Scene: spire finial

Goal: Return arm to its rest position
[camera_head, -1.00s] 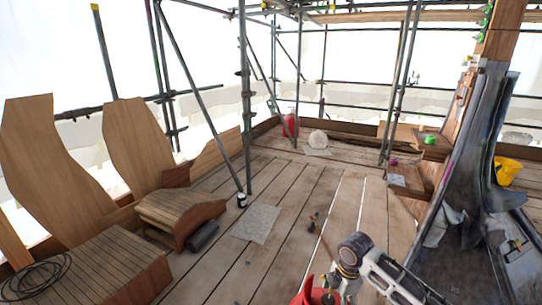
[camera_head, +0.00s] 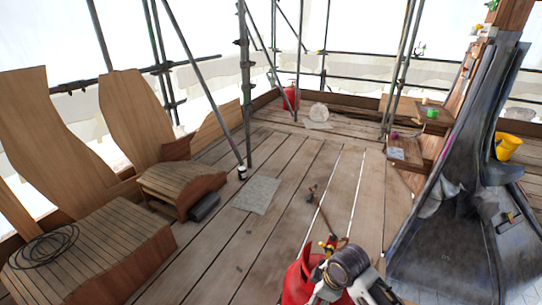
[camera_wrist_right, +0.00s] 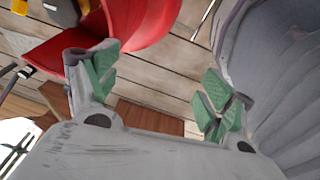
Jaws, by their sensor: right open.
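My right arm (camera_head: 350,270) comes in at the bottom of the head view, beside a red gas cylinder (camera_head: 297,282). Its gripper cannot be made out there. In the right wrist view my right gripper (camera_wrist_right: 160,82) is open, with green pads on both fingers and nothing between them. Wooden planks show beyond the gap. A red rounded body (camera_wrist_right: 145,22) is behind the left finger, and a grey curved surface (camera_wrist_right: 285,75) is behind the right one. My left gripper is not in view.
A dark metal-clad spire piece (camera_head: 445,245) stands at right, with a yellow bucket (camera_head: 507,147) behind it. Wooden forms (camera_head: 90,255) and a coiled cable (camera_head: 42,247) are at left. Scaffold poles (camera_head: 246,90) rise behind. The middle plank floor (camera_head: 345,190) is mostly clear.

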